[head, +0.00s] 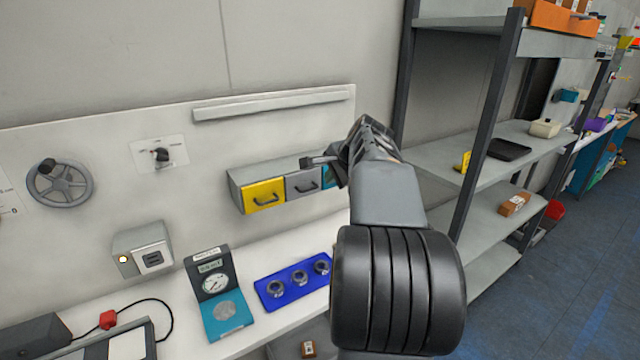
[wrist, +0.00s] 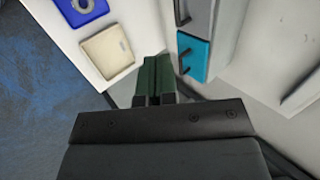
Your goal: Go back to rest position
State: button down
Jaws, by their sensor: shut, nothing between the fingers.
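My gripper (head: 318,161) is raised at the end of my arm in the head view, in front of the small wall drawers. In the wrist view my gripper (wrist: 153,100) shows its dark green fingers closed together with nothing between them. The drawer unit has a yellow drawer (head: 264,194), a grey drawer (head: 302,186) and a teal drawer (head: 328,175), partly hidden by my arm. The teal drawer also shows in the wrist view (wrist: 193,58), to the right of the fingers. All the drawers look closed.
A white workbench (head: 180,312) runs below, with a blue tray of metal rings (head: 262,289), a teal gauge device (head: 222,318) and a grey box (head: 143,250) on the wall behind. Metal shelving (head: 485,165) stands close to the right of my arm. Blue floor (head: 585,270) lies open at the right.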

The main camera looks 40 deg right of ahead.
jog(key=shift+s+r, duration=0.25)
jog(key=shift+r, duration=0.05)
jog(key=s+a+f+n+g, duration=0.3)
jog(key=s+a+f+n, duration=0.1)
jog(key=a+f+n, duration=0.4)
jog(key=s+a+f+n, duration=0.3)
jog(key=s+a+n, duration=0.1)
jog(key=a, duration=0.6)
jog(key=s+a+f+n, duration=0.3)
jog(key=s+a+n, duration=0.2)
jog(key=a, duration=0.5)
jog(key=shift+f+n+g+y, duration=0.35)
jog(key=shift+n+g+y, duration=0.05)
jog(key=shift+n, duration=0.7)
